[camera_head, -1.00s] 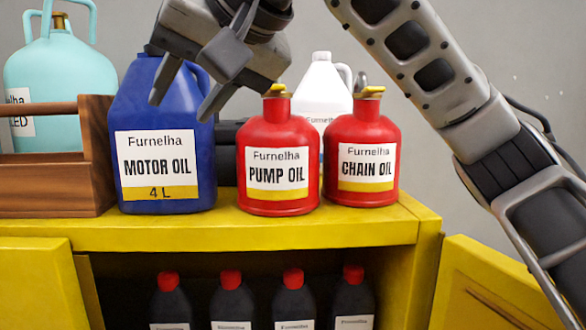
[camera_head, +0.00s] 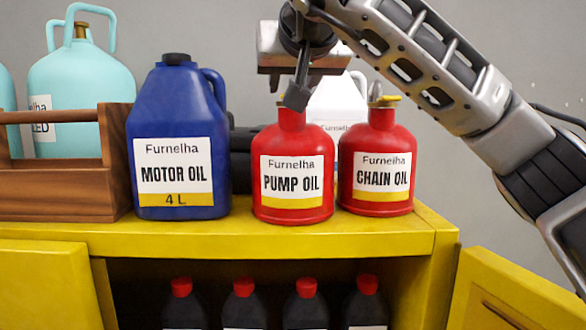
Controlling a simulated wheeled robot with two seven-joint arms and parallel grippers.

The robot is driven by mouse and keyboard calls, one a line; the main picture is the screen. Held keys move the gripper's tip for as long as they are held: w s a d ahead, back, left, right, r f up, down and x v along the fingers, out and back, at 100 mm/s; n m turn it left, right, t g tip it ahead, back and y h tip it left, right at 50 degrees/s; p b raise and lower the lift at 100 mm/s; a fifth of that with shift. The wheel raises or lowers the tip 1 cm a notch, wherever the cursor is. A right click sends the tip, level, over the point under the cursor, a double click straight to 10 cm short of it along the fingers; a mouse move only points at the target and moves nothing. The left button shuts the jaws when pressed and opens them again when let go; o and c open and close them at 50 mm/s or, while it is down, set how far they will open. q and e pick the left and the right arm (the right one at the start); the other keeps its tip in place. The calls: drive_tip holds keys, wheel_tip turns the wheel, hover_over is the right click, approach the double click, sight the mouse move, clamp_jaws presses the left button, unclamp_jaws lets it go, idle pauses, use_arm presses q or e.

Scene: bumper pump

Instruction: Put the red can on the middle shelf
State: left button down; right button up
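Two red cans stand upright on top of the yellow cabinet: the PUMP OIL can (camera_head: 292,165) and, to its right, the CHAIN OIL can (camera_head: 376,163). My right gripper (camera_head: 297,97) is at the neck of the PUMP OIL can, pointing down. One dark finger covers its cap. The other finger is not clearly visible, so I cannot tell whether the gripper is shut or touches the can. The yellow cabinet (camera_head: 300,242) is open below, with a shelf space seen only in part. My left gripper is not in view.
A blue MOTOR OIL jug (camera_head: 178,140) stands close left of the PUMP OIL can. A white jug (camera_head: 337,107) stands behind the red cans. A wooden crate (camera_head: 60,190) and turquoise container (camera_head: 75,95) are left. Dark red-capped bottles (camera_head: 243,305) fill the space below. A yellow door (camera_head: 515,290) hangs open.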

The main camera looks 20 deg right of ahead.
drive_tip(key=x, duration=0.3)
drive_tip(key=p+x, duration=0.1)
drive_tip(key=x, duration=0.1)
drive_tip(key=shift+d, duration=0.3)
clamp_jaws()
idle(1.0)
drive_tip(key=shift+r, duration=0.25)
